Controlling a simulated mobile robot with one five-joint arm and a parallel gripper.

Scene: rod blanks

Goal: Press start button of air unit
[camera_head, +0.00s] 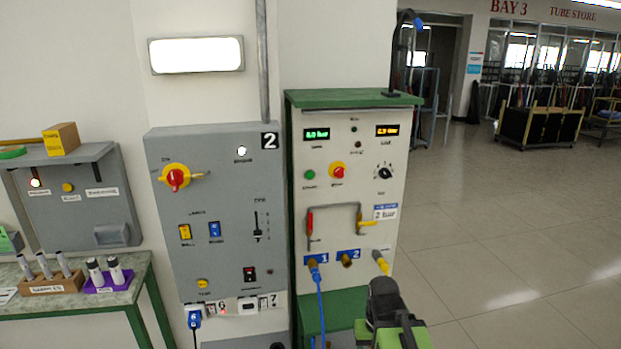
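The air unit (350,225) is a white-fronted cabinet with a green frame and top, right of centre. Its green button (309,174) sits at the upper left of the panel, with a small label too blurred to read for certain. A red button on a yellow base (337,171) sits just right of it. My gripper (383,288), black on a green arm, is low in front of the cabinet's lower right, well below the buttons and apart from them. I cannot tell whether its fingers are open or shut.
A grey panel marked 2 (215,215) stands left of the unit. A blue hose (319,295) hangs from port 1. Yellow and red handles (310,224) project from the front. A bench (70,295) with tube racks is at far left. Open floor (480,270) lies right.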

